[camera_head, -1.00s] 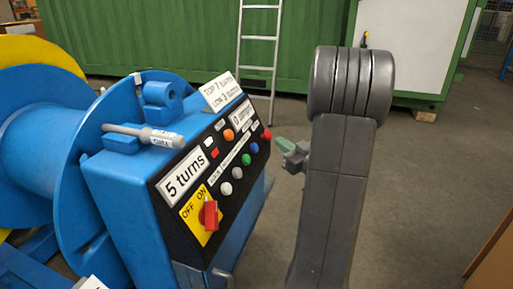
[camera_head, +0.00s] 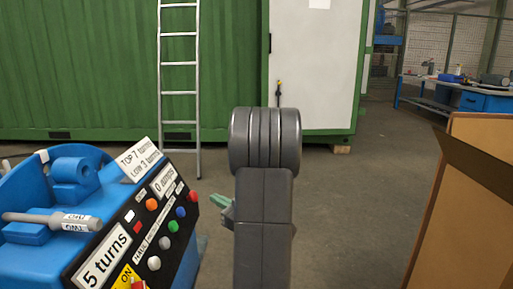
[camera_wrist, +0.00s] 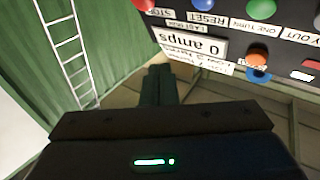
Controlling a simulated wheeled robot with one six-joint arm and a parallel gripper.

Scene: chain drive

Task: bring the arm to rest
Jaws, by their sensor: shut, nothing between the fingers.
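My gripper (camera_head: 221,203) shows in the head view as a small green-tipped end, partly hidden behind my grey arm. It is just right of the blue machine's control panel (camera_head: 114,215), apart from it. In the wrist view the dark green fingers (camera_wrist: 158,80) are together with nothing between them. The panel appears upside down there, with its "0 amps" display (camera_wrist: 190,42) and coloured buttons beyond the fingers. My upper arm stands upright in the middle of the head view.
A grey handle (camera_head: 45,219) lies on top of the blue machine. A ladder (camera_head: 180,80) leans on the green container (camera_head: 90,70). A brown board (camera_head: 465,215) stands at right and a blue workbench (camera_head: 480,98) at back right. Floor between is open.

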